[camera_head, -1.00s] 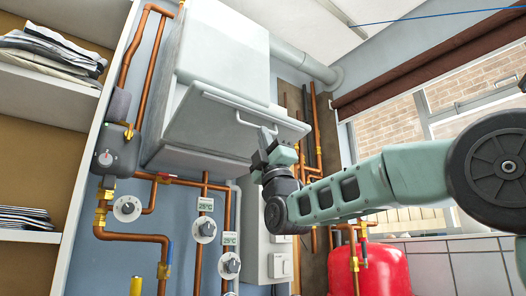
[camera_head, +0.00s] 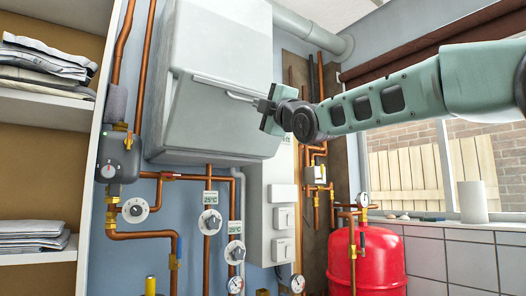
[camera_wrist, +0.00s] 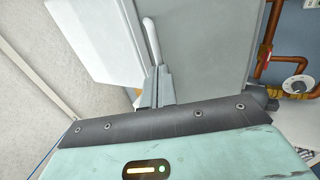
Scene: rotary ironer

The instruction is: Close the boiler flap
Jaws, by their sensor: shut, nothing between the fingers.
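The white-grey boiler (camera_head: 222,40) hangs on the blue wall at upper middle in the head view. Its boiler flap (camera_head: 215,120) is the lower front panel, with a pale bar handle (camera_head: 240,97) near its upper edge. The flap stands close to the boiler body; whether a gap remains at its edge I cannot tell. My gripper (camera_head: 262,104) is shut and empty, at the right end of the handle. In the wrist view the fingertips (camera_wrist: 154,88) are against or just in front of the flap (camera_wrist: 205,50), beside the handle (camera_wrist: 152,40); contact is unclear.
Copper pipes with valves and dials (camera_head: 209,222) run below the boiler. A white switch box (camera_head: 270,215) and a red tank (camera_head: 367,262) stand at lower right. A shelf with folded cloths (camera_head: 45,92) is at left. The window is at right.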

